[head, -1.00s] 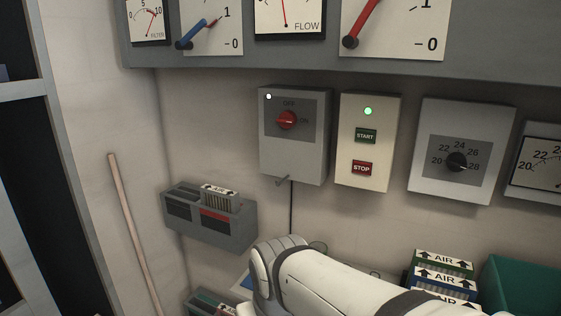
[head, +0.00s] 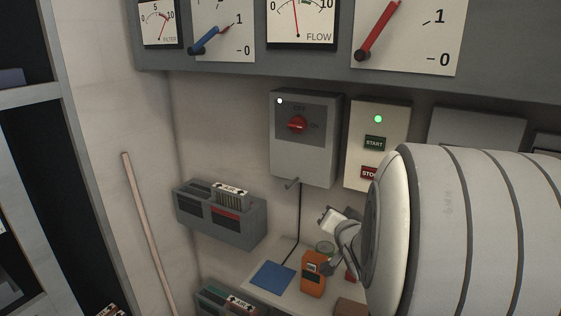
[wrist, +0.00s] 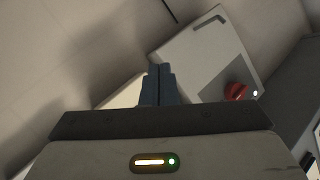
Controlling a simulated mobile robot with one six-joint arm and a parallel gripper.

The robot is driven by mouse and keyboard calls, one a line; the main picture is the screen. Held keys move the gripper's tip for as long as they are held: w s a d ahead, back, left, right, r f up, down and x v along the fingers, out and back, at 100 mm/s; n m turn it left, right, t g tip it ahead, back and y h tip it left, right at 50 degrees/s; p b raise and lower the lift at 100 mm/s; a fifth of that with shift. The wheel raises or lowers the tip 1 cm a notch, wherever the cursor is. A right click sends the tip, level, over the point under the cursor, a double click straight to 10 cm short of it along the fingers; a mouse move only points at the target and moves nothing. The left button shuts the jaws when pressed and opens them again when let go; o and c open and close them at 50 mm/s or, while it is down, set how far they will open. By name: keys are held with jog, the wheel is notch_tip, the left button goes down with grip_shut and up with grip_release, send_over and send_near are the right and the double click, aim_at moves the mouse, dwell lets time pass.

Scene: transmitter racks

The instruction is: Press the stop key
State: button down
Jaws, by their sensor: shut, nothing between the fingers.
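The red stop key (head: 369,172) is on the lower part of a cream control box (head: 359,148) on the wall, below the green start key (head: 375,143). My arm covers the right part of the stop key in the head view. A green lamp (head: 378,119) glows at the top of that box. My gripper (wrist: 158,72) is shut and empty in the wrist view. Its fingers point toward the wall, left of the grey switch box (wrist: 203,52) there. A pale surface shows behind the fingers, but the stop key cannot be made out in that view.
The switch box with a red knob (head: 298,125) is left of the control box. A grey filter holder (head: 222,222) hangs lower left. An orange device (head: 313,273) and a blue pad (head: 273,276) lie on the shelf below. Gauges line the top.

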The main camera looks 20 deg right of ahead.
aim_at(363, 170)
jog(key=s+d+r+m+t+y+p, duration=0.2)
jog(key=s+d+r+m+t, duration=0.1)
jog(key=d+r+t, duration=0.1)
jog(key=shift+s+d+r+t, duration=0.3)
jog(key=shift+d+r+t, duration=0.1)
jog(key=shift+r+t, duration=0.55)
jog(key=w+d, duration=0.5)
jog(key=d, duration=0.1)
jog(key=shift+w+d+p, duration=0.3)
jog(key=shift+w+d, duration=0.1)
jog(key=shift+d, duration=0.1)
dwell(1.5)
jog(key=shift+w+d, duration=0.2)
jog(key=shift+w, duration=0.05)
